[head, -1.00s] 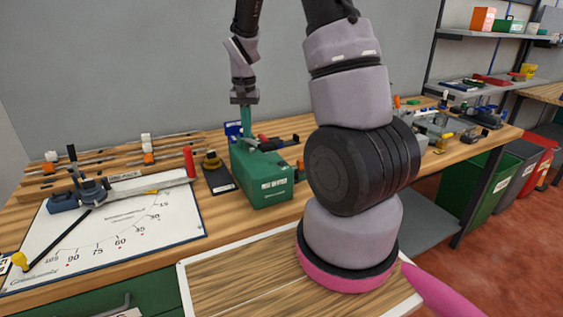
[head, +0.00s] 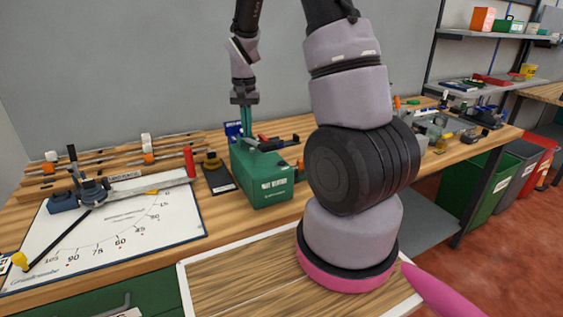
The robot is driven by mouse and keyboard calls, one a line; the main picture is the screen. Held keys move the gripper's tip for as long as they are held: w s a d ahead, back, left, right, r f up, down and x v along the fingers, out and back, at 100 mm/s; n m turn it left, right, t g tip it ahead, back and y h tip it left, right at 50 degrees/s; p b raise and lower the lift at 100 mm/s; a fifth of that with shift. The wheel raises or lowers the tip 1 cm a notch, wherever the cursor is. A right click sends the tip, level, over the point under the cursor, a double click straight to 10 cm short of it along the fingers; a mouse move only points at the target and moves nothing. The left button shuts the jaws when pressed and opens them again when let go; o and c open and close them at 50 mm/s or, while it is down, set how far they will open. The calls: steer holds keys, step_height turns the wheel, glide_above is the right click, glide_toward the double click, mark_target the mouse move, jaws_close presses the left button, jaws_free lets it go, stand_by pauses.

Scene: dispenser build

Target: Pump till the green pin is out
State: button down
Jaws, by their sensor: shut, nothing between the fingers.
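The green dispenser box (head: 262,184) stands on the wooden bench, left of my large arm links, with white lettering on its front. A narrow green upright part (head: 248,122) rises from its top. My gripper (head: 245,104) is shut and points down at the top of this upright part. The fingertips are small and dark, and I cannot tell whether they touch it. A dark and red part (head: 264,143) lies at the box's top, beside the upright part. I cannot make out a separate green pin.
A black block with a brass-coloured top (head: 214,170) and a red cylinder (head: 190,162) stand left of the box. A white angle-marked board (head: 120,245) lies further left. A framed wooden board (head: 230,285) in front is bare.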

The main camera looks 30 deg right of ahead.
stand_by(0.4)
steer(key=shift+s+f, duration=0.15)
steer(key=shift+f, duration=0.65)
steer(key=shift+s+f, duration=0.15)
steer(key=shift+w+r, duration=0.3)
steer(key=shift+r, duration=0.65)
